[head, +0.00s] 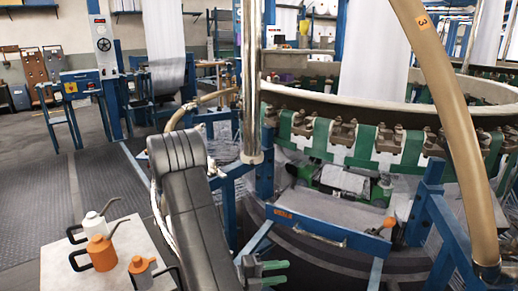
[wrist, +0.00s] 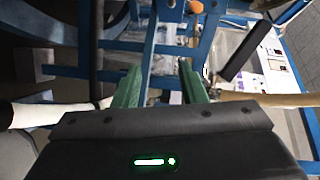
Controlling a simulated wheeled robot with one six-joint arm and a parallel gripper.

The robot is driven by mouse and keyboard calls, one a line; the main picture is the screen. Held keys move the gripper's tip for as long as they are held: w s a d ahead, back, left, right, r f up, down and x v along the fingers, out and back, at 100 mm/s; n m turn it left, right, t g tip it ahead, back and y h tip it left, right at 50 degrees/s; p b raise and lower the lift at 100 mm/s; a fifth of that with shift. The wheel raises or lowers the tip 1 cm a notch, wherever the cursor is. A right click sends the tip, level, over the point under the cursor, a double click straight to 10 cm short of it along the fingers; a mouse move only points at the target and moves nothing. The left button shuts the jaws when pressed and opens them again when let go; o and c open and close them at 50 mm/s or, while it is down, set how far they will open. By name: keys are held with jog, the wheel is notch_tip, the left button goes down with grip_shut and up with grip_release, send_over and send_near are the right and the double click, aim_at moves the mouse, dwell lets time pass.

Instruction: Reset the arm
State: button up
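My arm shows in the head view as a dark, ribbed link running down the middle toward the bottom edge. My gripper (head: 286,272) is at the bottom centre, with its two green fingers pointing right. In the wrist view my gripper (wrist: 160,68) has its green fingers clearly apart, and nothing is held between them. Blue frame bars show beyond the fingertips. The circular loom (head: 400,118) with its green straps fills the right of the head view. My gripper is in front of and below its rim.
A pale table (head: 112,258) at lower left holds a white can (head: 95,224), an orange can (head: 102,252) and a grey-and-orange can (head: 142,270). A blue loom frame (head: 318,226) stands close right of my gripper. A tan hose (head: 450,110) hangs at right. Floor (head: 35,195) at left is clear.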

jog(key=shift+p+v, duration=0.3)
jog(key=shift+v, duration=2.65)
